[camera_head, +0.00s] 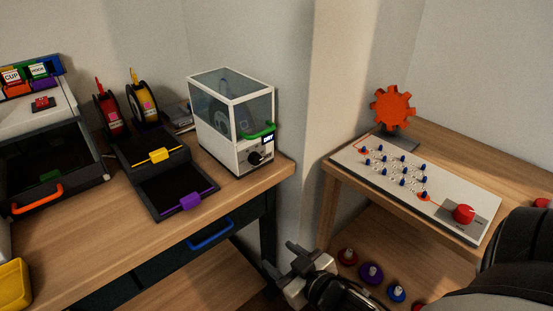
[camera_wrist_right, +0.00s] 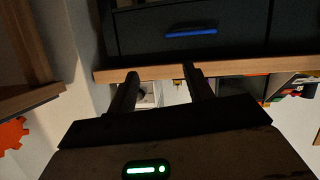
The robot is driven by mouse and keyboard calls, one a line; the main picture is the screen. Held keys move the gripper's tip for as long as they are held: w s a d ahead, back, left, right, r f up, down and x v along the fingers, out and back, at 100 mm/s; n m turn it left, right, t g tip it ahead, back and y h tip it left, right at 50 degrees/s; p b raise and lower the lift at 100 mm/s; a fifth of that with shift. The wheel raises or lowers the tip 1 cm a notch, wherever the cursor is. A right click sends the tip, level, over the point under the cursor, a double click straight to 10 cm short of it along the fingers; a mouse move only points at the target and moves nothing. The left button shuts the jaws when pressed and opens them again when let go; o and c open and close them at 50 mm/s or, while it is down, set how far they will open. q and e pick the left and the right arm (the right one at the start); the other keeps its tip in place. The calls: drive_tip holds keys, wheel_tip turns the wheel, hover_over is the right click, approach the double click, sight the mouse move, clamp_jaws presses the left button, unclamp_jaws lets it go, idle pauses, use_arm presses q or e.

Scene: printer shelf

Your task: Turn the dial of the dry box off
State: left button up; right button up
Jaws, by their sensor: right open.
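The dry box (camera_head: 213,139) is a white case with clear dark panes, standing at the right end of the left table. Its black dial (camera_head: 256,158) is low on the front, under a small lit display (camera_head: 268,139) and a green handle (camera_head: 260,131). I cannot read the dial's setting. My right gripper (camera_head: 280,257) is open and empty, below and in front of the table edge, apart from the dial. In the right wrist view, its fingers (camera_wrist_right: 160,73) are spread, with a pale shape partly hidden between them. My left gripper is out of view.
The wooden table (camera_head: 100,243) has a drawer with a blue handle (camera_head: 211,234). Spools (camera_head: 143,99) and trays stand left of the dry box. On the right, another table holds a pegged board (camera_head: 460,190) and an orange gear (camera_head: 393,106). Knobs (camera_head: 371,272) sit on its lower shelf.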

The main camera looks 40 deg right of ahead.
sight(258, 161)
drive_tip(key=w+d+r+n+t, duration=0.1)
drive_tip(key=w+d+r+t, duration=0.3)
drive_tip(key=d+r, duration=0.55)
drive_tip(key=w, duration=0.4)
drive_tip(key=w+a, duration=0.1)
drive_tip(key=w, duration=0.4)
drive_tip(key=w+p, duration=0.1)
drive_tip(key=w, duration=0.4)
drive_tip(key=shift+w+a, duration=0.1)
drive_tip(key=shift+a, duration=0.05)
drive_tip(key=shift+w, duration=0.75)
drive_tip(key=c, duration=1)
